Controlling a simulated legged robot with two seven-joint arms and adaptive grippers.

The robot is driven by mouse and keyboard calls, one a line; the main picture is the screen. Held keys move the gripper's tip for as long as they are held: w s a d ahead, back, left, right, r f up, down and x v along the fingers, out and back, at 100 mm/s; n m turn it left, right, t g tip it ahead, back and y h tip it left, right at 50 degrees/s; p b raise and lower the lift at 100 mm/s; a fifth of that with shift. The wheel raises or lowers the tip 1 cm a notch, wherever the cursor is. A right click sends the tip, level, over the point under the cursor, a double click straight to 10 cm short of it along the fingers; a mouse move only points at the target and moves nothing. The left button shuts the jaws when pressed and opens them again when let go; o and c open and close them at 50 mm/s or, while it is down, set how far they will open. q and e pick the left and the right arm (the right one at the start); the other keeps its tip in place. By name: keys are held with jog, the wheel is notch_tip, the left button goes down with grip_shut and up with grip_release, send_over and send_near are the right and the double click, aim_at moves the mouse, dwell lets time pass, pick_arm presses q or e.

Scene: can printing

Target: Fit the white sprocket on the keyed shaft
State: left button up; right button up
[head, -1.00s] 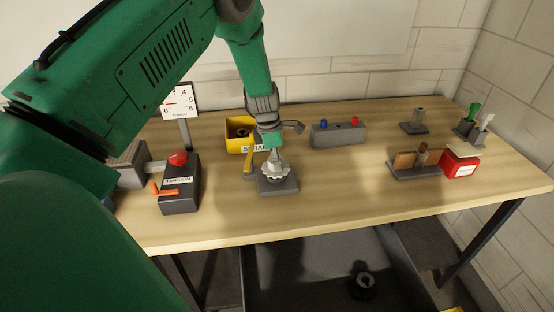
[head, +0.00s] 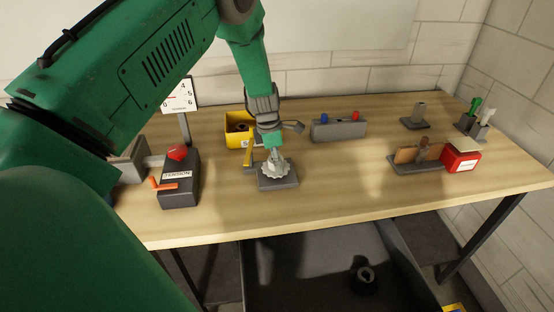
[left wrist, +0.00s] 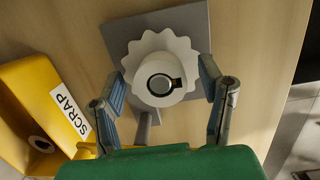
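The white toothed sprocket (head: 275,170) is at a grey base plate (head: 289,183) near the table's middle. In the left wrist view the sprocket (left wrist: 147,48) faces me with its round hub, and the grey shaft end (left wrist: 160,85) shows inside the bore with a dark notch at its right. How far down the sprocket sits is hard to tell. My left gripper (left wrist: 163,72) is directly above, its fingers apart on either side of the sprocket, with clear gaps to the hub. In the head view its fingertips are small and partly hidden. My right gripper is not shown.
The yellow SCRAP bin (head: 234,122) stands behind, with a dark ring inside. A yellow upright piece (head: 248,155) is close left of the plate. The tension box (head: 179,190) is left, a button box (head: 338,131) behind right. A red box (head: 461,162) is farther right.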

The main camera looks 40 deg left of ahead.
aim_at(270, 159)
pick_arm(q)
jog(key=shift+r, duration=0.45)
notch_tip(270, 159, up, 11)
jog(key=s+a, duration=0.1)
jog(key=shift+s, duration=0.2)
jog(key=shift+a+f, duration=0.1)
dwell(0.3)
